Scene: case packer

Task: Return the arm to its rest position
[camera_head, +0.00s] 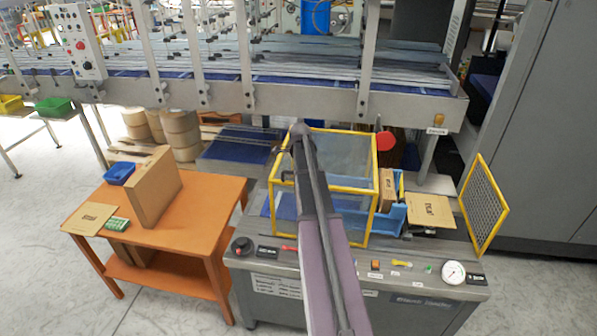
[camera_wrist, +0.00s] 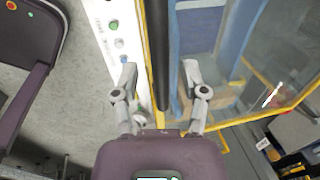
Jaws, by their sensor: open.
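My arm (camera_head: 318,220) reaches up across the middle of the head view, in front of a yellow-framed clear guard box (camera_head: 375,160). Its far end is near the upper left corner of the guard; the fingers cannot be made out there. In the wrist view my gripper (camera_wrist: 160,75) is open, its two grey fingers spread apart. A dark upright bar (camera_wrist: 159,50) shows between the fingers, beside a yellow frame edge. I cannot tell whether the fingers touch the bar. Nothing is seen held.
The grey machine bench (camera_head: 245,262) carries a gauge (camera_head: 453,272), a flat carton (camera_head: 431,211) and a blue bin (camera_head: 389,222). A yellow-framed mesh panel (camera_head: 484,205) stands at right. An orange table (camera_head: 205,215) with a tall carton (camera_head: 154,188) is at left. A conveyor (camera_head: 215,95) runs behind.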

